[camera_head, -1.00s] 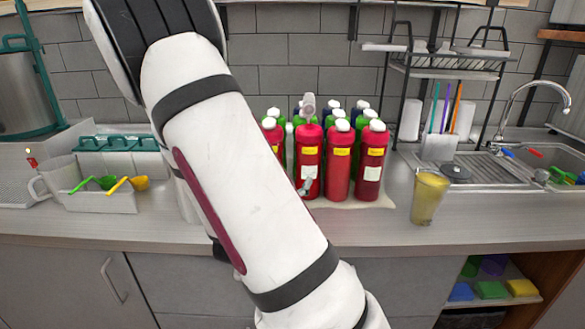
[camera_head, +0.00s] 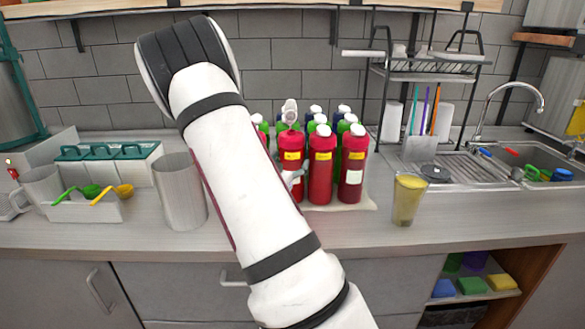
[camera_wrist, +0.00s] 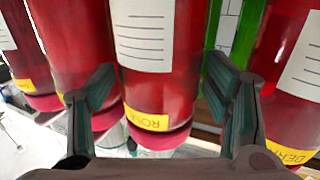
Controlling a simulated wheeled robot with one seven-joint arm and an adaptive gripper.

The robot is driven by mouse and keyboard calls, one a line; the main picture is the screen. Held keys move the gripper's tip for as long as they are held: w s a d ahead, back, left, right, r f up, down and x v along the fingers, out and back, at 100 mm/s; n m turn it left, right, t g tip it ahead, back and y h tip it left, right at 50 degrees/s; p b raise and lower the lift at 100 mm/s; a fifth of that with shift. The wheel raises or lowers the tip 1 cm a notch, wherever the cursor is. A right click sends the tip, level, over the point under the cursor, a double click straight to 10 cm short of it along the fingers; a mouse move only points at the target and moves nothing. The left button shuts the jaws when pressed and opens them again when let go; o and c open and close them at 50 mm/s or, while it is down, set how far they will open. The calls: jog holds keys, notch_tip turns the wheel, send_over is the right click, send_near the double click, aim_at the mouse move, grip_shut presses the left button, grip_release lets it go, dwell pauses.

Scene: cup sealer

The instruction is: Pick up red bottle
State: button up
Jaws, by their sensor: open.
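Several red bottles with white caps stand in a group on the counter in the head view, among them a left one (camera_head: 292,145), a middle one (camera_head: 321,170) and a right one (camera_head: 353,165). Each has a yellow label high up. The wrist view looks upside down; there a red bottle (camera_wrist: 155,90) with a white and a yellow label stands between the two dark green fingers of my gripper (camera_wrist: 160,82). The fingers are spread, with visible gaps on both sides. In the head view my arm hides most of the gripper and part of the bottle group.
A yellow-filled cup (camera_head: 408,200) stands right of the group, a metal pitcher (camera_head: 180,190) left. A drying rack (camera_head: 430,72) and a sink (camera_head: 535,160) are at right.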

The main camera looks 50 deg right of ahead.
jog(key=c, duration=1.5)
jog(key=shift+d+r, duration=0.1)
jog(key=shift+r, duration=0.05)
jog(key=shift+c, duration=0.4)
jog(key=shift+r, duration=0.1)
